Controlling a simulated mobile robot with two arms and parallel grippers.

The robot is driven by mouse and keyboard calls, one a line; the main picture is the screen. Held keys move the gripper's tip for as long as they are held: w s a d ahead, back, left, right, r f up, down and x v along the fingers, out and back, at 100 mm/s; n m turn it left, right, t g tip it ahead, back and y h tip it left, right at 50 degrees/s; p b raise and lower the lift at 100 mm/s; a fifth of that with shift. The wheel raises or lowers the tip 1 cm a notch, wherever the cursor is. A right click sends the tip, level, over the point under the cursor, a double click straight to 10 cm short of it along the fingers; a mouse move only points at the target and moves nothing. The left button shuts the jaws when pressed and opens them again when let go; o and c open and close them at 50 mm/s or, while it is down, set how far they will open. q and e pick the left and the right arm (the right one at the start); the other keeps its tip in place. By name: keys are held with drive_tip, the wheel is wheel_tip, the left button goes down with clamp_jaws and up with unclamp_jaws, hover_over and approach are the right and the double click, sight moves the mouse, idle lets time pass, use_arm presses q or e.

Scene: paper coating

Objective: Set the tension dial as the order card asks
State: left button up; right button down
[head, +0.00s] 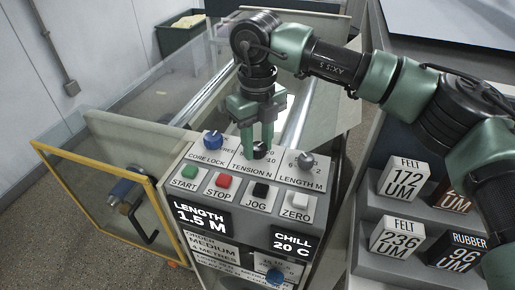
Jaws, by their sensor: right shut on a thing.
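The tension dial (261,151) is a small black knob on the top panel of the grey console, in the space marked TENSION N. My right gripper (258,146) reaches down from above with its green fingers shut on the dial. The order card (211,250) is on the console front below the length display. It reads ORDER, MEDIUM and a length in metres; its lower lines are too small to read. My left gripper is not in view.
A blue core lock knob (213,140) and a grey length knob (306,160) flank the dial. Below are green START (190,171), red STOP (223,181), black JOG (261,190) and white ZERO (300,200) buttons. Boxes marked FELT (404,180) and RUBBER stand on shelves at right.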

sight(258, 146)
drive_tip(key=n+b, duration=0.1)
drive_tip(key=n, duration=0.3)
drive_tip(key=shift+r+n, duration=0.1)
drive_tip(key=shift+n, duration=0.2)
idle(0.3)
drive_tip(key=c, duration=1)
unclamp_jaws()
drive_tip(key=shift+o, duration=0.2)
wheel_tip(258, 146, up, 8)
drive_tip(key=shift+f+b, duration=0.1)
drive_tip(key=shift+b, duration=0.35)
